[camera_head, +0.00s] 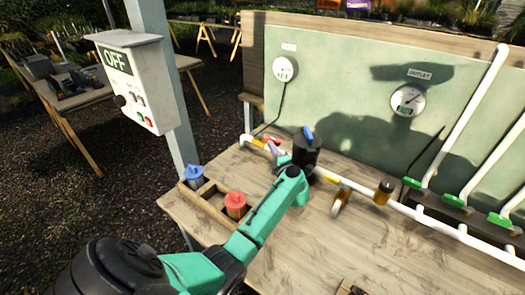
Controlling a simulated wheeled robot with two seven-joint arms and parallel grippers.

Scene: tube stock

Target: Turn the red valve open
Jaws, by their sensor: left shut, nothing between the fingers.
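The red valve (273,139) shows as a small red handle on the white pipe near the left end of the bench, partly hidden by my left gripper. My left gripper (271,147) is shut and empty, with its fingertips right at the red handle. I cannot tell whether they touch it. My teal left arm reaches in from the lower left across the bench. My right gripper is not in view.
A box reading OFF (133,80) hangs on a post. The bench's front right is mostly clear.

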